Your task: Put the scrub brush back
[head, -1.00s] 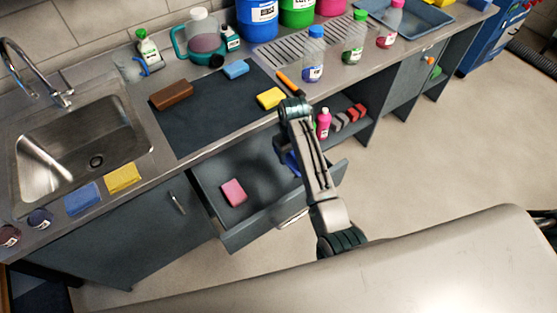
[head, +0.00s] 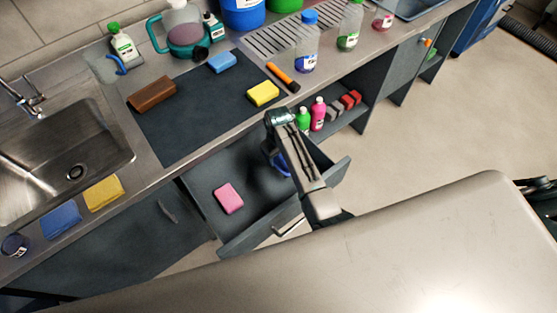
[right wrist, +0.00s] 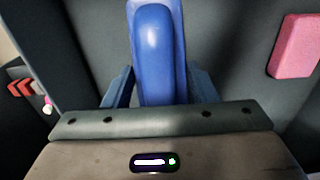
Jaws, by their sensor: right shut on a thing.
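A blue curved, handle-like thing, which I take to be the scrub brush (right wrist: 155,55), is between my right gripper's fingers in the right wrist view. My right gripper (right wrist: 158,88) is shut on it; the brush's far end is out of frame. In the head view the blue brush (head: 279,164) shows partly behind my right arm, at the right part of the open drawer (head: 232,246). My right gripper (head: 283,170) is mostly hidden there by the arm. I cannot tell whether the brush touches the drawer floor. My left gripper is not in view.
A pink sponge (head: 228,198) lies in the drawer's left part. On the counter are a dark mat (head: 200,115) with a brown block (head: 152,93), a blue sponge (head: 222,62) and a yellow sponge (head: 263,93). A shelf with bottles (head: 317,115) is open to the right.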

